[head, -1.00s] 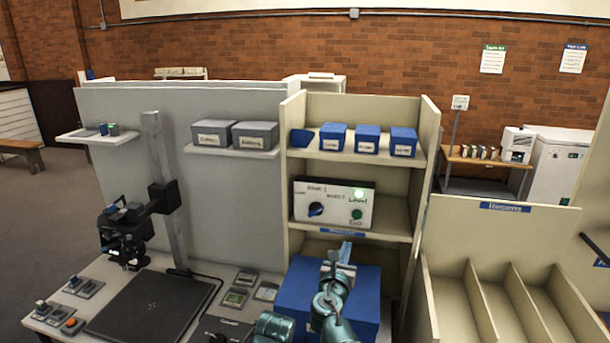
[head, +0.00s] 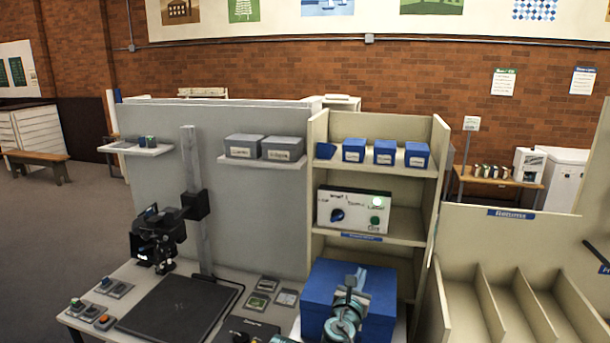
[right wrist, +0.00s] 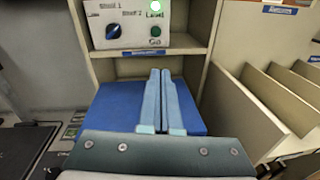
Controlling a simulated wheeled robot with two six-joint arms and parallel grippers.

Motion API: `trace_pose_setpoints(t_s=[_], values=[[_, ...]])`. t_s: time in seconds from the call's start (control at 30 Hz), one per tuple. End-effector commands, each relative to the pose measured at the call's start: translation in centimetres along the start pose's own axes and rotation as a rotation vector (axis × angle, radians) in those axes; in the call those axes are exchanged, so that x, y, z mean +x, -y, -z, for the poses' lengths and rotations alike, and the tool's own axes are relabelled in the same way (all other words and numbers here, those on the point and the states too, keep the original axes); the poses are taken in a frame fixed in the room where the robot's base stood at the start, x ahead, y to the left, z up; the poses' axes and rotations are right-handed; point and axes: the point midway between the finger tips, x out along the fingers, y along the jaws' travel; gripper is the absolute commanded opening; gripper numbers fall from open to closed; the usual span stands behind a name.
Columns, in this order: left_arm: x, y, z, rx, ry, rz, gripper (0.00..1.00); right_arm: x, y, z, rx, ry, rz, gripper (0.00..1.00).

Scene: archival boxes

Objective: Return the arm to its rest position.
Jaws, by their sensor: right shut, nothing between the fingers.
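My right gripper (head: 352,283) is low in the head view, in front of a large blue box (head: 318,291) that stands below the control panel. In the right wrist view its two fingers (right wrist: 161,78) lie side by side, shut with nothing between them. The blue box (right wrist: 112,108) shows behind the fingers and is partly hidden by the gripper. I cannot tell whether the fingers touch the box. My left gripper does not show in these views.
A control panel (head: 353,210) with a blue knob and a lit green lamp sits on the shelf above. Small blue boxes (head: 385,153) stand on the top shelf. A camera stand (head: 195,235) is at left; a divided returns bin (head: 495,290) is at right.

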Motion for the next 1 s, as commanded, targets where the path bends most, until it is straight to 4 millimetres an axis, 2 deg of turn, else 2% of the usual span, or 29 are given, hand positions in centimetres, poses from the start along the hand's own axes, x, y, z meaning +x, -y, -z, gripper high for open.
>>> trace_pose_setpoints(t_s=[0.33, 0.57, 0.67, 0.73, 0.8, 0.9, 1.0], values=[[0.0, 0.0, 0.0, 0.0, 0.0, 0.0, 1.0, -1.0, 2.4, 3.0, 0.363, -0.109, 0.141, 0.0], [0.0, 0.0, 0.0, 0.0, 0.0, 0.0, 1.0, -3.4, 4.6, 7.6, 0.786, -0.236, 0.363, 0.0], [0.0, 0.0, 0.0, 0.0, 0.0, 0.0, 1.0, -5.6, 5.4, 10.7, 1.023, -0.306, 0.526, 0.0], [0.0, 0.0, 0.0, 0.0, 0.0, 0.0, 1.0, -8.0, 5.7, 13.4, 1.215, -0.361, 0.69, 0.0], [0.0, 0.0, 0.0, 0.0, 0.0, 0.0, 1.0, -11.2, 5.7, 16.2, 1.399, -0.409, 0.892, 0.0], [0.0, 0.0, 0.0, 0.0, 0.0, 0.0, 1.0, -15.8, 5.0, 19.1, 1.586, -0.448, 1.18, 0.0], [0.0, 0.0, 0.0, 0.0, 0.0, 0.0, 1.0, -19.8, 4.2, 20.8, 1.684, -0.458, 1.427, 0.0]])
